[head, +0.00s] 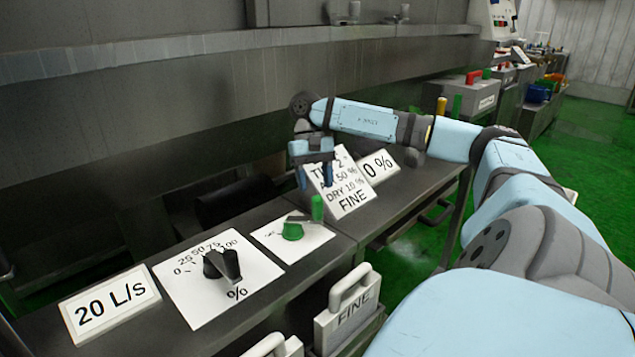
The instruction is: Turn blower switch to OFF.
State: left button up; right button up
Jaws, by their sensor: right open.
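A small white panel (312,242) on the counter carries a green switch (293,231) with a round base and a dark bar. An upright green peg (317,208) stands at its right. The panel's lettering is too small to read, so I cannot tell for sure that this is the blower switch or which way it is set. My right gripper (315,178) is open and empty, fingers pointing down, above and slightly right of the green switch, apart from it. It partly covers a sign behind. My left gripper is not in view.
A black dial (221,264) sits on a white panel (187,292) marked 0 to 100 %. A handled FINE block (347,317) stands below the counter edge. A dark wall (150,110) rises behind.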

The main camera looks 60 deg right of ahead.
jog(key=p+v, duration=0.3)
jog(key=v, duration=0.4)
jog(key=shift+r, duration=0.15)
jog(key=shift+w, duration=0.1)
